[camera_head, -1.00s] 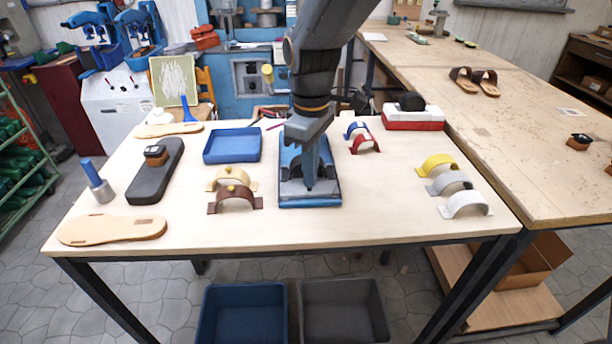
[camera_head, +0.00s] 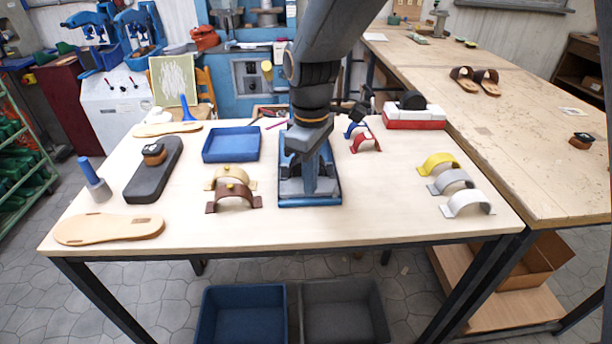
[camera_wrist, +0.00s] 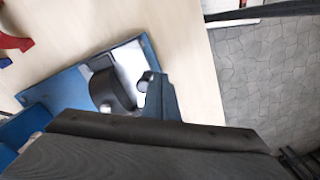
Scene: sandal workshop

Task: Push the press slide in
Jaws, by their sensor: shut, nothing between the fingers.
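The press (camera_head: 310,202) stands near the front middle of the table, a blue base with grey parts on it. In the wrist view, the blue base (camera_wrist: 72,88) carries a dark rounded block (camera_wrist: 108,90) and a pale metal plate (camera_wrist: 130,62). A small light knob (camera_wrist: 143,84) shows right beside my fingers. My gripper (camera_head: 309,190) points down over the front part of the press and is shut and empty. In the wrist view my gripper (camera_wrist: 157,92) is next to the knob; I cannot tell whether they touch. My arm hides the rear of the press in the head view.
A blue tray (camera_head: 231,158) and brown strap (camera_head: 233,206) lie left of the press. Red and blue straps (camera_head: 366,143) stand behind right, near a red-white box (camera_head: 413,119). Yellow, grey and white straps (camera_head: 467,204) stand at the right. The table between is clear.

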